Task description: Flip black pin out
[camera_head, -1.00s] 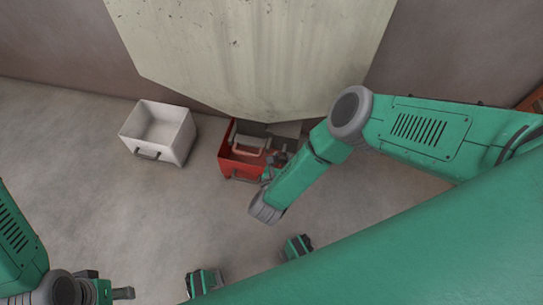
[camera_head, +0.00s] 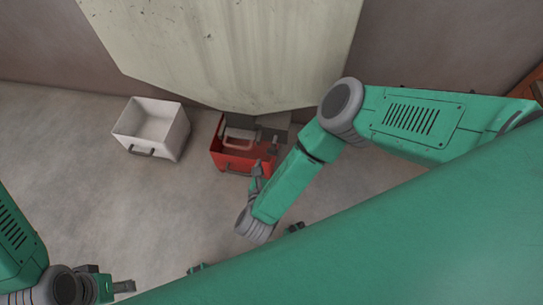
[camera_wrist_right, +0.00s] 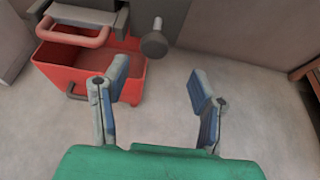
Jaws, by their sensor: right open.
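A dark round-headed pin (camera_wrist_right: 154,44) hangs below a grey bracket in the right wrist view, just ahead of the gap between my fingers. My right gripper (camera_wrist_right: 158,78) is open with nothing between its fingers, apart from the pin. In the head view the right gripper (camera_head: 258,172) is small, near the front of the red bin. My left gripper (camera_head: 122,286) is at the lower left of the head view, far from the pin. Its fingers are too unclear to judge.
A red bin (camera_head: 230,160) stands under the pale hopper (camera_head: 230,50). A red handle (camera_wrist_right: 75,32) on a dark grey part sits over the bin. A white bin (camera_head: 160,142) stands to its left. The floor in front is clear.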

